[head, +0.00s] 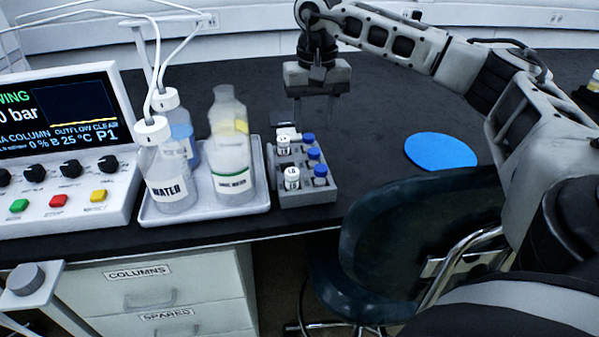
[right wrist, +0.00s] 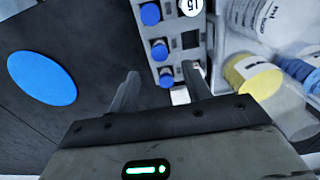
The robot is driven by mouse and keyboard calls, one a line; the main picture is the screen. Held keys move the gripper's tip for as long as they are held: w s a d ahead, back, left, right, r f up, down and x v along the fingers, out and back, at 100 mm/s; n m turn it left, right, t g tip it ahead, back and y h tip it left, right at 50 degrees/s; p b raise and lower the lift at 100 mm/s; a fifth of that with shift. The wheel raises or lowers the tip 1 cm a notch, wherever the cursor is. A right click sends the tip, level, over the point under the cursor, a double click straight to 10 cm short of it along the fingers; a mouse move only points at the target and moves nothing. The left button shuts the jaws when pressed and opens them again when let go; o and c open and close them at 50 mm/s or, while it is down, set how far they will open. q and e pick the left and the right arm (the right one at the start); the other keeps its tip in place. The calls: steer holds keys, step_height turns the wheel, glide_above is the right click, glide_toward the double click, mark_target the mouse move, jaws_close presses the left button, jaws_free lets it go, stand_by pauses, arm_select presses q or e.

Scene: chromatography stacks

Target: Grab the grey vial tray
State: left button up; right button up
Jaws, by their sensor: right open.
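The grey vial tray (head: 308,198) stands on the dark bench just right of the bottle tray. It holds vials with blue caps (head: 313,154) and white caps (head: 291,173). My right gripper (head: 314,118) is open and empty above the tray's far end, fingers pointing down. My left gripper is not in view.
A white tray (head: 205,212) with water bottles (head: 170,185) stands close on the left. A chromatography unit (head: 60,150) is farther left. A blue disc (head: 440,150) lies to the right, with clear bench around it. A chair (head: 400,235) is at the bench front.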

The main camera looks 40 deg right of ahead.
mark_target(314, 150)
step_height(314, 150, down, 8)
steer(key=shift+s+f+b, duration=0.1)
steer(key=shift+b, duration=0.2)
jaws_close()
